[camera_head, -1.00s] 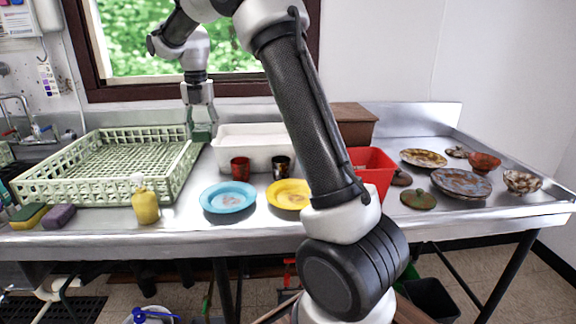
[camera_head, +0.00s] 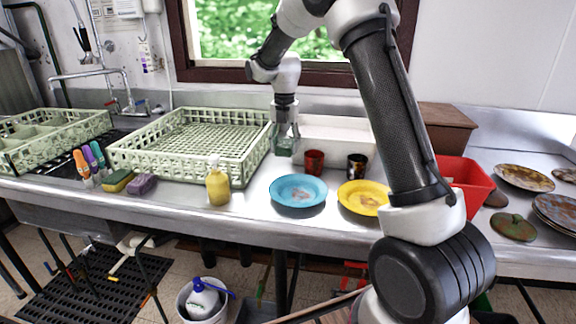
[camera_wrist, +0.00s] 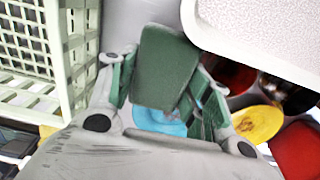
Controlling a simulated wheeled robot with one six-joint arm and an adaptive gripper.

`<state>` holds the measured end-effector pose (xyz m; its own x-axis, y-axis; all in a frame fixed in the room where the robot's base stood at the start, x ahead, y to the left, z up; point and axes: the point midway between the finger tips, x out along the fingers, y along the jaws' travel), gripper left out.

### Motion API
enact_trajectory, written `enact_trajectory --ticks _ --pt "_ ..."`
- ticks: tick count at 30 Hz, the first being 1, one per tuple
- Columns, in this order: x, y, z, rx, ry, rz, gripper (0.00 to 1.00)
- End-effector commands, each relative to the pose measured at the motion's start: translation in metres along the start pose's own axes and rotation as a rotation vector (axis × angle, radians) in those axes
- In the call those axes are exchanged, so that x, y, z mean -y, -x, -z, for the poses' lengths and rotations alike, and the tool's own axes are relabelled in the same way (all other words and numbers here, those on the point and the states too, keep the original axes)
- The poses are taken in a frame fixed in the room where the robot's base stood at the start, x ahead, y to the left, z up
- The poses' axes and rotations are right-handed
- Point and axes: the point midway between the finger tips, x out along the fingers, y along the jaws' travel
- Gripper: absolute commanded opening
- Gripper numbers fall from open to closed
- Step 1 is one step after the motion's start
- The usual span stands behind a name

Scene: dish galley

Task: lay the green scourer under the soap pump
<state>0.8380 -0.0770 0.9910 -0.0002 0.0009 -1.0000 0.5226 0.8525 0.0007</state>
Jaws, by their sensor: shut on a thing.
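My gripper (camera_head: 285,141) is shut on the green scourer (camera_wrist: 165,68), a flat dark green pad that shows between its fingers in the wrist view. In the head view the gripper points down between the pale green rack and the white tub, and the pad is hard to tell from the fingers. The soap pump (camera_head: 218,184), a yellow bottle with a pale top, stands upright near the counter's front edge, to the left and nearer than my gripper. Its base appears to rest on the bare counter.
A pale green rack (camera_head: 150,163) lies left of my gripper, a white tub (camera_head: 335,128) right. A blue plate (camera_head: 298,190) and yellow plate (camera_head: 362,198) lie right of the pump. A yellow-green sponge (camera_head: 117,181) and purple sponge (camera_head: 142,184) lie left. Bare counter surrounds the pump's front.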

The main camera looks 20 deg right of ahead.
Motion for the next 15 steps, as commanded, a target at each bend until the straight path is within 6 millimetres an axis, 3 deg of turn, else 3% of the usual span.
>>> enact_trajectory --ticks 3,10,15 --pt "0.000 -0.022 0.000 -0.001 0.000 0.001 0.37" --pt "0.000 -0.039 0.000 0.000 0.000 0.000 0.37" --pt "0.000 -0.067 0.000 -0.002 0.000 0.002 0.37"
